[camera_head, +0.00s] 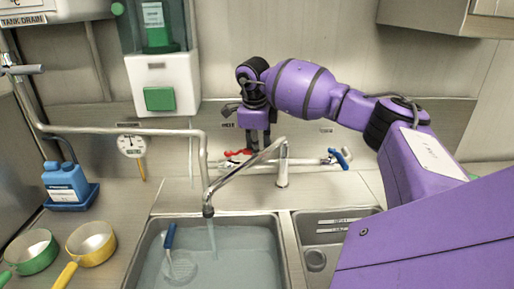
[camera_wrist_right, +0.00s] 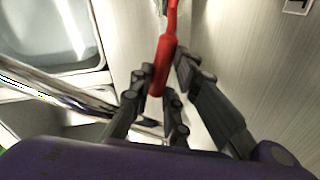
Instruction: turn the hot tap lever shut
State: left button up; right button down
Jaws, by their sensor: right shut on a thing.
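The red hot tap lever (camera_head: 236,153) is at the left end of the mixer tap behind the sink, below a small wall label. In the right wrist view the red lever (camera_wrist_right: 165,62) lies between the dark fingers. My right gripper (camera_head: 257,147) reaches down on it from above and is shut on it; its fingertips (camera_wrist_right: 163,78) are at both sides of the lever. The chrome spout (camera_head: 240,172) points to the front left, and a stream of water (camera_head: 211,235) runs from it into the basin. My left gripper is out of view.
A blue lever (camera_head: 341,157) is at the tap's right end. A thin pipe (camera_head: 120,131) crosses at the left. The left basin (camera_head: 150,250) holds water and a blue-handled strainer (camera_head: 170,238). Pans, a blue bottle (camera_head: 63,182) and a wall dispenser (camera_head: 165,80) are at the left.

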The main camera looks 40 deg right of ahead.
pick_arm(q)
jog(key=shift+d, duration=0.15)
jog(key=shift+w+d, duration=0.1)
pick_arm(e)
jog(key=c, duration=1.7)
grip_release()
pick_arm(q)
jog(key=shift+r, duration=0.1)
pick_arm(e)
jog(key=shift+o, duration=0.2)
notch_tip(320, 180, up, 12)
jog(key=s+a, duration=0.1)
jog(key=a, duration=0.1)
jog(key=shift+s, duration=0.2)
jog(key=shift+f, duration=0.1)
